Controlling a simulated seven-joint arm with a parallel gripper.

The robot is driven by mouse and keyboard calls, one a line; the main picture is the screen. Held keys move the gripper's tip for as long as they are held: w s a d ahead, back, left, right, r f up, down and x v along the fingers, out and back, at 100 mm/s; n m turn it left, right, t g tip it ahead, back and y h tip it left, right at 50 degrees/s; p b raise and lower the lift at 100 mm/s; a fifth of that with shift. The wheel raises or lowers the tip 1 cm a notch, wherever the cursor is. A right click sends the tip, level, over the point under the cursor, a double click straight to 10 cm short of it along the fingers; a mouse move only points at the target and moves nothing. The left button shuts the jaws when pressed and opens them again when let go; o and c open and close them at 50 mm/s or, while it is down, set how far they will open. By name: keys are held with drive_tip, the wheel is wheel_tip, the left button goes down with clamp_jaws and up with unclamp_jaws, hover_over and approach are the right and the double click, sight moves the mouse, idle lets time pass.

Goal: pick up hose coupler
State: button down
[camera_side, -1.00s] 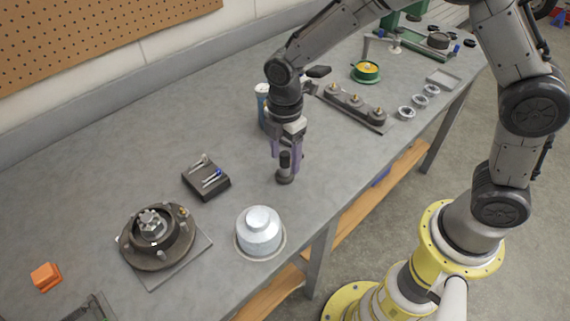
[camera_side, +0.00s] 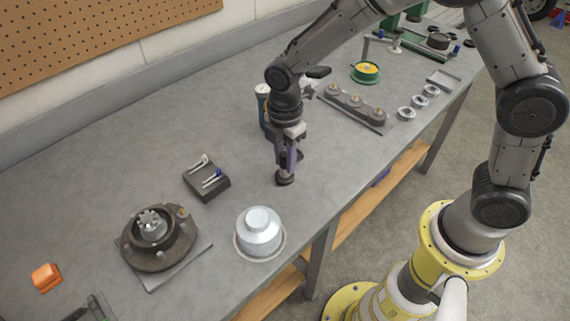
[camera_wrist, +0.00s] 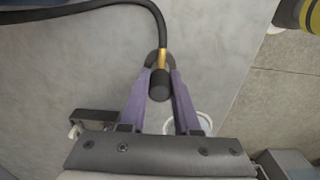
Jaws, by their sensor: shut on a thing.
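The hose coupler is a dark upright cylinder on a wider round foot (camera_side: 285,180), standing on the grey bench. In the wrist view, its dark round end (camera_wrist: 160,88) shows between the fingers, with a brass-coloured piece just above it. My gripper (camera_side: 286,163) points down over the coupler with its purple fingers on it. In the wrist view, my gripper (camera_wrist: 160,76) has one finger on each side of the dark cylinder, shut on it. The fingers hide part of the coupler in the side view. The foot appears to be at the bench top.
A dark block with small tools (camera_side: 206,183) and a round hub on a plate (camera_side: 155,240) are to the left. A blue bottle (camera_side: 262,105) stands behind my gripper. A dark hose (camera_wrist: 75,12) crosses the wrist view.

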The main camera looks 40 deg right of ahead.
sight(284, 154)
drive_tip(key=shift+r, duration=0.5)
wheel_tip(284, 154, up, 2)
drive_tip(key=shift+r, duration=0.2)
drive_tip(key=s+d+r, duration=0.2)
drive_tip(key=s+r, duration=0.4)
drive_tip(key=s+d+r, duration=0.2)
drive_tip(key=s+r, duration=0.4)
drive_tip(key=s, duration=0.1)
drive_tip(key=shift+d+r, duration=0.25)
drive_tip(key=shift+r, duration=0.15)
drive_tip(key=shift+s, duration=0.15)
